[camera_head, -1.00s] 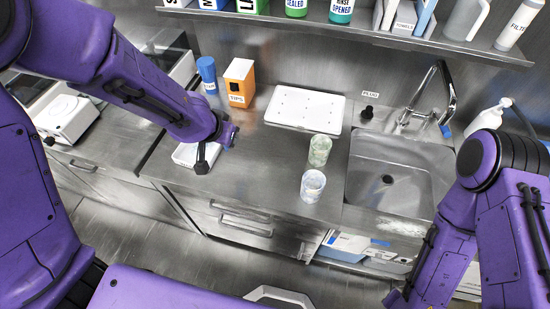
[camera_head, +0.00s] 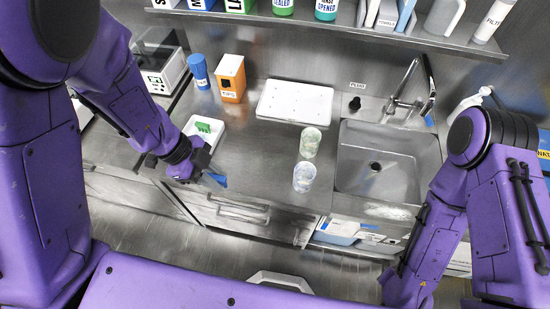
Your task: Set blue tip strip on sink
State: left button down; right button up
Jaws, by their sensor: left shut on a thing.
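My left gripper (camera_head: 205,172) is shut on the blue tip strip (camera_head: 216,178), a small blue piece that sticks out to the right of the fingers. It is over the counter's front edge, in front of a white tray (camera_head: 217,124). Part of the strip is hidden by the fingers. The steel sink (camera_head: 388,158) is set in the counter to the right, well away from the strip, and its basin looks empty. My right arm comes in from the right, with its gripper out of view.
A green strip (camera_head: 203,127) lies in the white tray. Two clear cups (camera_head: 310,142) (camera_head: 304,178) stand between gripper and sink. A white perforated board (camera_head: 295,101), orange tips box (camera_head: 231,78) and blue bottle (camera_head: 199,71) stand behind. A faucet (camera_head: 405,90) rises behind the sink.

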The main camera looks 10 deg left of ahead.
pick_arm(q)
jog(key=w+d+f, duration=0.2)
jog(key=w+f, duration=0.1)
jog(key=w, duration=0.1)
jog(key=w+d+f+p, duration=0.1)
jog(key=w+d+f, duration=0.1)
jog(key=w+f, duration=0.1)
jog(key=w+d+f+p, duration=0.1)
jog(key=w+d+f, duration=0.1)
jog(key=w+f, duration=0.2)
jog(key=shift+w+d, duration=0.35)
notch_tip(320, 180, down, 3)
jog(key=shift+r, duration=0.2)
jog(key=shift+a+f, duration=0.1)
jog(key=shift+f, duration=0.15)
jog(key=c, duration=1)
grip_release()
jog(key=shift+a+r, duration=0.15)
jog(key=shift+r, duration=0.3)
jog(key=b+v, duration=0.2)
jog(key=v, duration=0.9)
jog(key=shift+r, duration=0.2)
